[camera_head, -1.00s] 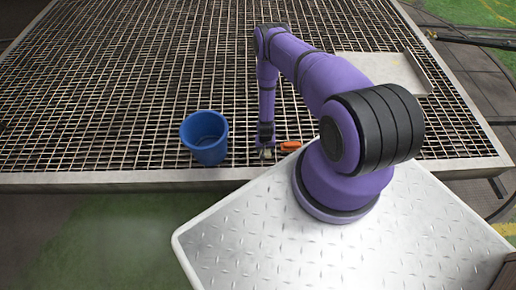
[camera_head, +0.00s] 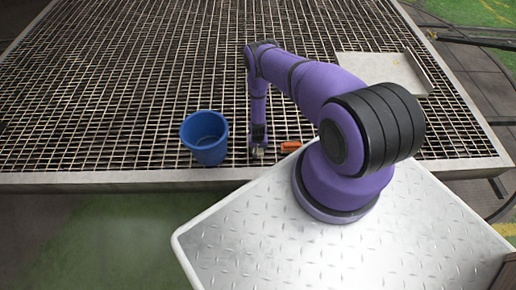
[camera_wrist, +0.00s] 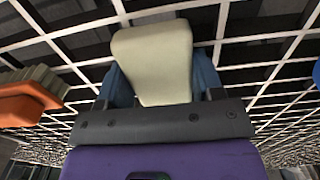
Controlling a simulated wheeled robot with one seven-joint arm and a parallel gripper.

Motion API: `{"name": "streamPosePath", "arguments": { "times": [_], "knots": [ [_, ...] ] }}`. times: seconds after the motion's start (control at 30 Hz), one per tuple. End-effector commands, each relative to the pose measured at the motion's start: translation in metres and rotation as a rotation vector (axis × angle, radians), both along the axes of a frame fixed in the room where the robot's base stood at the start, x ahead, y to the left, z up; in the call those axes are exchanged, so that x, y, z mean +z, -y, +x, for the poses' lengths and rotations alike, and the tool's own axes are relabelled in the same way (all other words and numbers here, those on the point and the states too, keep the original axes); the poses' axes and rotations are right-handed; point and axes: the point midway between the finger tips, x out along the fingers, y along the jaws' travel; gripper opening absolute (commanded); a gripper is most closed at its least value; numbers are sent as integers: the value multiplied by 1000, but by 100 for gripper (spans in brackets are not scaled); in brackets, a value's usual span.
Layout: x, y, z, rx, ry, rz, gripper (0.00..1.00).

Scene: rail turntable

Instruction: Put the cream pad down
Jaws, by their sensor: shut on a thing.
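The cream pad (camera_wrist: 158,62) is a pale, rounded block that fills the upper middle of the wrist view. My gripper (camera_wrist: 155,85) is shut on it, with a blue finger on each side. In the head view my gripper (camera_head: 257,152) points down near the front edge of the grating, between the blue bucket and the orange thing. The pad shows there only as a small pale spot. I cannot tell whether the pad touches the grating.
A blue bucket (camera_head: 206,138) stands on the grating (camera_head: 110,100) left of my gripper. A pale tray (camera_head: 380,72) lies at the back right. The grating's left side is bare.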

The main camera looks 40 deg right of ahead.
Motion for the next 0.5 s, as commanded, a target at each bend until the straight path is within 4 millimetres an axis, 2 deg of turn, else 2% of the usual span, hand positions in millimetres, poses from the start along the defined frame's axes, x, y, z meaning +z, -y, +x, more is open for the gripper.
{"name": "streamPosePath", "arguments": {
  "times": [0.13, 0.17, 0.23, 0.27, 0.5],
  "knots": [
    [-3, 0, -1, 0, 0, 0, 26],
    [-3, 0, 0, 0, 0, 0, 68],
    [-3, 0, 0, 0, 0, 0, 84],
    [-3, 0, 0, 0, 0, 0, 86],
    [-2, 0, 0, 0, 0, 0, 86]
  ]
}}
